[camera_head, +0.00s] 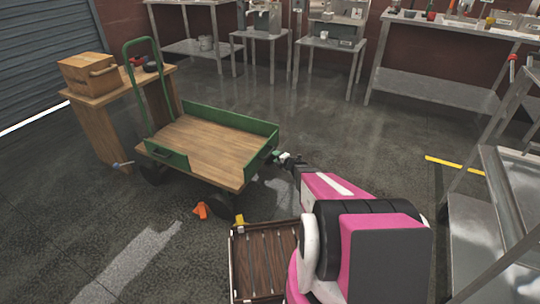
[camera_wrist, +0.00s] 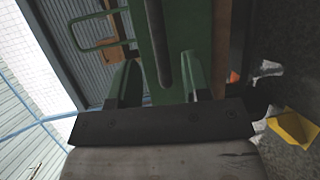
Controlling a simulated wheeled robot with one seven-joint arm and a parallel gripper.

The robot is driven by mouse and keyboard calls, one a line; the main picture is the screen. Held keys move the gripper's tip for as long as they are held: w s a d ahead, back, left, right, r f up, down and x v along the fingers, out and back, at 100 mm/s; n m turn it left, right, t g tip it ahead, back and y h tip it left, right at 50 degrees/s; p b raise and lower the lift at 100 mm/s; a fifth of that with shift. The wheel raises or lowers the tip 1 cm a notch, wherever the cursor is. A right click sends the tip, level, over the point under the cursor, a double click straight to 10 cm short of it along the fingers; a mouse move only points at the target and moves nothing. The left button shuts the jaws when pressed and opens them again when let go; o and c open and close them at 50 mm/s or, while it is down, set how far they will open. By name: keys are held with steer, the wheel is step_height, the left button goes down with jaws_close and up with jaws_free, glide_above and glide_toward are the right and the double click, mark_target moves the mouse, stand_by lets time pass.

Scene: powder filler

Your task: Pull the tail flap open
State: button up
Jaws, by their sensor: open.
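A flat cart with a wooden bed (camera_head: 205,145) and low green walls stands left of centre in the head view. Its green tail flap (camera_head: 262,160) is upright at the bed's right end, with a small dark handle on its outer face. My gripper (camera_head: 281,158) is just outside this flap, close to the handle; the head view is too small to tell whether it touches. In the wrist view, the green flap (camera_wrist: 180,30) fills the middle, with the dark handle bar (camera_wrist: 157,45) upright on it. My open fingers stand to either side of the bar.
An orange wedge (camera_head: 200,210) lies on the floor by the cart. A slatted wooden crate (camera_head: 262,228) is near my arm. A wooden stand (camera_head: 118,98) with a box (camera_head: 88,73) is left of the cart. Metal tables line the back.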

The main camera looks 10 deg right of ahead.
steer(key=x, duration=0.6)
steer(key=shift+s, duration=0.1)
jaws_close()
steer(key=shift+d, duration=0.1)
